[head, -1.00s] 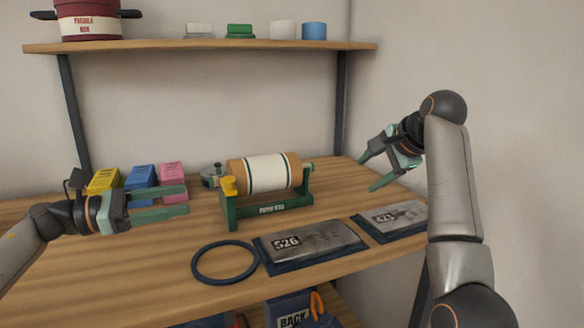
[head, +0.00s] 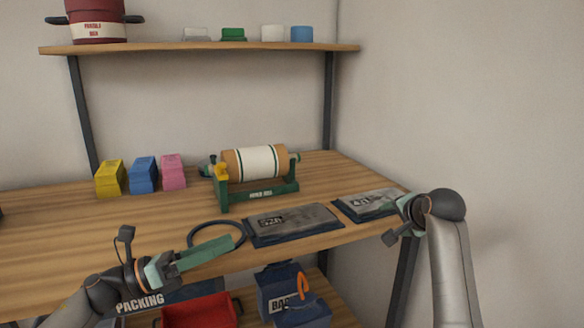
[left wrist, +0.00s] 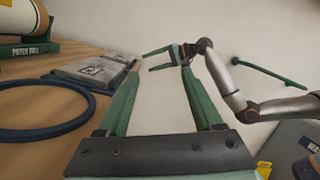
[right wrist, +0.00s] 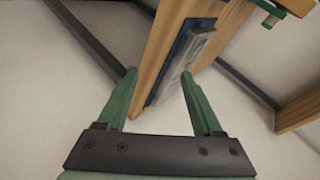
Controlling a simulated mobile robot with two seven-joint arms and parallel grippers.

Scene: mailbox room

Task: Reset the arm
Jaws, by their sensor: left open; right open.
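My left gripper (head: 215,250) is open and empty in front of the table's front edge, below the dark ring in the head view. Its two green fingers stand apart in the left wrist view (left wrist: 160,82). My right gripper (head: 395,228) is low by the table's right front corner, its fingers mostly hidden in the head view. The right wrist view shows its fingers apart (right wrist: 158,78), with nothing held. In the left wrist view the right gripper (left wrist: 150,60) also shows open, against the wall.
On the table (head: 90,230) are a paper roll stand (head: 258,190), a dark ring (head: 191,238), two grey packages (head: 295,222) (head: 368,203) and yellow, blue and pink boxes (head: 143,175). Below are a red bin (head: 200,312) and blue bins (head: 280,283). A shelf (head: 200,46) hangs above.

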